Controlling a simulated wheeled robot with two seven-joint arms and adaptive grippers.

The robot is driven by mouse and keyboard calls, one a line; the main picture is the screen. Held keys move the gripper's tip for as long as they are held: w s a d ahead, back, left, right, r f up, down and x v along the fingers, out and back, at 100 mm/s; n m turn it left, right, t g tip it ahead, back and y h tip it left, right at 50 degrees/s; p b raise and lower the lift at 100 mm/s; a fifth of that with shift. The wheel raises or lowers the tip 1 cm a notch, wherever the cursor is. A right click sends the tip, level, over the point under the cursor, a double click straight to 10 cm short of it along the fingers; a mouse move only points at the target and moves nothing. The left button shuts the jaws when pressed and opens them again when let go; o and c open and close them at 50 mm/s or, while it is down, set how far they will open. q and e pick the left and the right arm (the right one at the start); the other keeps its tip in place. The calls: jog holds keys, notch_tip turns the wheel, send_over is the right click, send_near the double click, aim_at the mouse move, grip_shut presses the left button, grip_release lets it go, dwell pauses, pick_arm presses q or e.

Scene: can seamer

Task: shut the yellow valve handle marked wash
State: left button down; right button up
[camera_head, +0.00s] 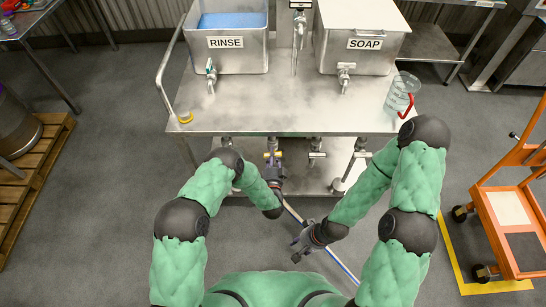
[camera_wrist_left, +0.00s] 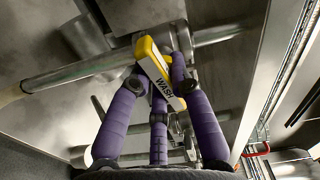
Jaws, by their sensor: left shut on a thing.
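The yellow valve handle (camera_wrist_left: 150,52) marked WASH sits on a metal pipe (camera_wrist_left: 85,70) under the steel table. In the wrist view it lies at a slant across the pipe, its label facing the camera. My left gripper (camera_wrist_left: 163,75) has its purple fingers closed around the handle. In the head view, this gripper (camera_head: 274,170) is below the table's front edge, and only a little yellow of the handle (camera_head: 267,155) shows. My right gripper (camera_head: 301,243) is lower, away from the valve; its finger opening is too small to judge.
The steel table (camera_head: 285,112) carries a RINSE tank (camera_head: 228,58), a SOAP tank (camera_head: 364,60) and a clear jug (camera_head: 400,92) with a red handle. Other valves (camera_head: 317,155) hang beneath it. An orange cart (camera_head: 503,215) stands right, a wooden pallet (camera_head: 28,182) left.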

pick_arm(q)
jog(key=shift+m, duration=1.1)
jog(key=c, duration=1.1)
grip_release()
jog(key=s, duration=1.2)
